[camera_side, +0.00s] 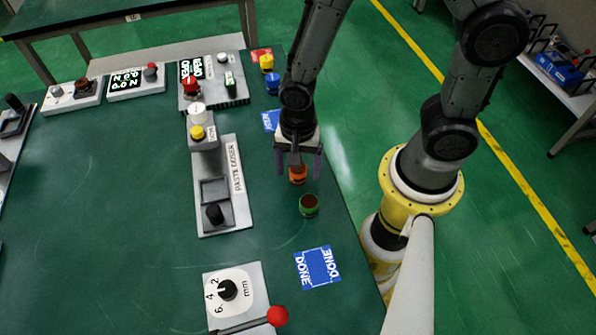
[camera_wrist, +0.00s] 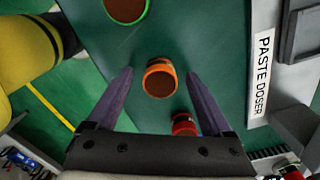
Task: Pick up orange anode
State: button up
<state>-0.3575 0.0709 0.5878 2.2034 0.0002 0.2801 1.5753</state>
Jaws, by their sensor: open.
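The orange anode (camera_side: 298,174) is a short round cup with a brown top, upright on the green table near its right edge. It also shows in the wrist view (camera_wrist: 160,80), midway between the two purple fingers. My gripper (camera_side: 298,164) points down over it and is open, with one finger on each side and a gap to the anode. The fingers also frame it in the wrist view (camera_wrist: 159,74). How far the tips are above the table is hard to tell.
A green-rimmed anode (camera_side: 309,205) stands nearby toward the front. The paste doser (camera_side: 236,185) stands to the left. The blue DONE mat (camera_side: 318,267) is empty.

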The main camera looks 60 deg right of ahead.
jog(key=shift+f, duration=0.1)
jog(key=shift+c, duration=0.2)
grip_shut()
dwell(0.5)
